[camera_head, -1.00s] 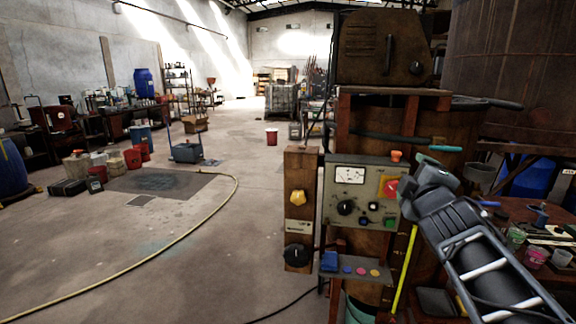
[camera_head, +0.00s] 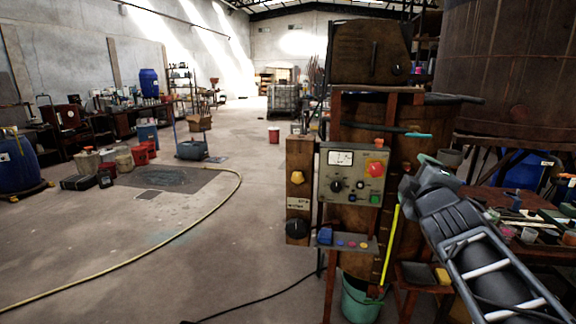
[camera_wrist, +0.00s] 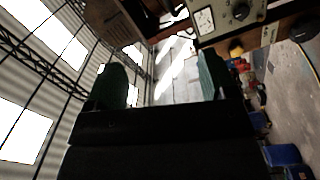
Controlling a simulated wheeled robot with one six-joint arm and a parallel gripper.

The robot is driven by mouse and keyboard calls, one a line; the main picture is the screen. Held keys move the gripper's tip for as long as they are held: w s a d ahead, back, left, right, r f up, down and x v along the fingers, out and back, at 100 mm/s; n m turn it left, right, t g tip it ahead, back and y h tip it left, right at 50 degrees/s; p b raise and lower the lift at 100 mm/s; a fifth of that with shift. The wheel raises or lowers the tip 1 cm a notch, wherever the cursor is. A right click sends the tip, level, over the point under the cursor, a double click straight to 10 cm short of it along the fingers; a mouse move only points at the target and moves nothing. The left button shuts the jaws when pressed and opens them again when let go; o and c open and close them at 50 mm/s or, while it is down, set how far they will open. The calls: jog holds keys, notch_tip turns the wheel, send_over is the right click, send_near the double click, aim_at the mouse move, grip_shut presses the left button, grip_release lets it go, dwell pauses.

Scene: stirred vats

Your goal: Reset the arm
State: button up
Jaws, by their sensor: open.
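My gripper (camera_head: 424,172) is on the right of the head view, at the end of my arm, which reaches up from the lower right corner. Its jaws are small and partly turned away there. In the wrist view my gripper (camera_wrist: 165,85) shows two dark green fingers standing wide apart with nothing between them. The grey control panel (camera_head: 352,173), with a meter, a red button and a black knob, is just left of my gripper in the head view, with a gap between them. The panel also shows at the top of the wrist view (camera_wrist: 232,14).
A wooden post (camera_head: 298,215) with a yellow knob stands left of the panel. A shelf with coloured buttons (camera_head: 345,243) and a teal bucket (camera_head: 360,300) are below. A cluttered bench (camera_head: 535,215) is at right. A yellow hose (camera_head: 150,250) crosses the open floor at left.

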jog(key=s+f+m+g+p, duration=0.1)
jog(key=s+f+m+g, duration=0.3)
jog(key=f, duration=0.4)
jog(key=s+f+m+g, duration=0.2)
jog(key=f+m+g, duration=0.2)
jog(key=f+m, duration=0.3)
jog(key=s+a+f+m+g+y+p, duration=0.1)
jog(key=s+a+f+g+y+p, duration=0.2)
jog(key=s+a+f+g, duration=0.3)
jog(key=s+a+f, duration=0.2)
jog(key=s+a, duration=0.1)
jog(key=shift+s+a+f+y+p, duration=0.15)
jog(key=shift+s+a+y+p, duration=0.15)
jog(key=shift+y+p, duration=0.1)
jog(key=shift+c, duration=0.2)
